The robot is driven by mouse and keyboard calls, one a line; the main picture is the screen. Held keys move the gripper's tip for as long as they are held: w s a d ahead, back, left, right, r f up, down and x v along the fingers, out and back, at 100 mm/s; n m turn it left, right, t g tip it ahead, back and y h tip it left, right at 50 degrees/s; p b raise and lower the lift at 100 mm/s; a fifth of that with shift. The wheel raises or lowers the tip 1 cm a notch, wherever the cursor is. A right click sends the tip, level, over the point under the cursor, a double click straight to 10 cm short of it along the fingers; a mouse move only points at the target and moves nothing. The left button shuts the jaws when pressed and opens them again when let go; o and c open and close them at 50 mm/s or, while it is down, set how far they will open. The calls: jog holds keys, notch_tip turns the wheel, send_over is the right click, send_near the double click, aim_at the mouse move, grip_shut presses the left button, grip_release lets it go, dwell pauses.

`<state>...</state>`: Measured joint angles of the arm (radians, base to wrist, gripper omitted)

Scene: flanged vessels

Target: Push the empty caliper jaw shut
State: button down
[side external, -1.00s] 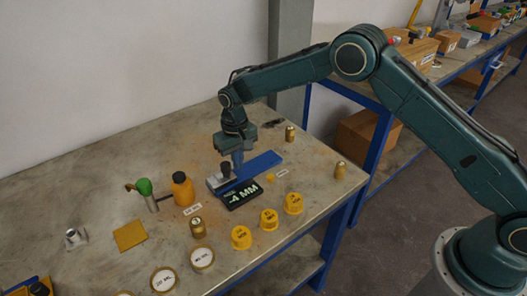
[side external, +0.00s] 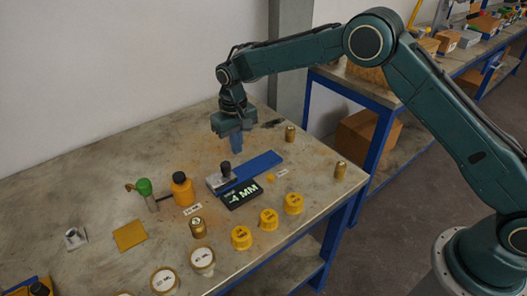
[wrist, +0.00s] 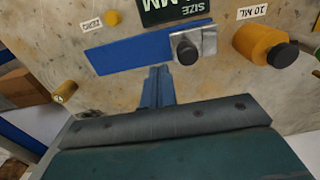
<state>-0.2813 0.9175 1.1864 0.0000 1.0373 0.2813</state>
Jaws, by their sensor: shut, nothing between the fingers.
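The caliper has a blue bar (side external: 262,166) lying flat on the bench, with a silver jaw block (side external: 215,181) and black knob (side external: 226,168) at its left end. In the wrist view, the blue bar (wrist: 125,47), the knob (wrist: 187,50) and part of the display (wrist: 170,10) show beyond my fingers. My gripper (side external: 237,153) is shut and empty, above the bench behind the bar and apart from it. Its closed fingertips show in the wrist view (wrist: 158,72). Any gap at the jaw is too small to tell.
An orange bottle (side external: 183,189) and a green-topped tool (side external: 144,190) stand left of the caliper. Yellow caps (side external: 268,219), a brass weight (side external: 198,228) and round jars (side external: 202,260) stand in front. Brass pieces (side external: 290,134) stand at right. The bench behind is mostly clear.

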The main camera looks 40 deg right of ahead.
jog(key=shift+r, duration=1.65)
jog(key=shift+r, duration=0.1)
jog(key=s+d+r+t, duration=0.1)
jog(key=s+d+r, duration=0.4)
jog(key=s+r, duration=0.4)
jog(key=s+d+r+t, duration=0.2)
jog(key=s+d+r, duration=0.35)
jog(key=r, duration=0.45)
jog(key=s+d+t, duration=0.1)
jog(key=s+d, duration=0.2)
jog(key=s, duration=0.9)
jog(key=s+d+t, duration=0.1)
jog(key=s+d, duration=0.2)
jog(key=s, duration=0.9)
jog(key=shift+s+f+t, duration=0.3)
jog(key=shift+s, duration=0.05)
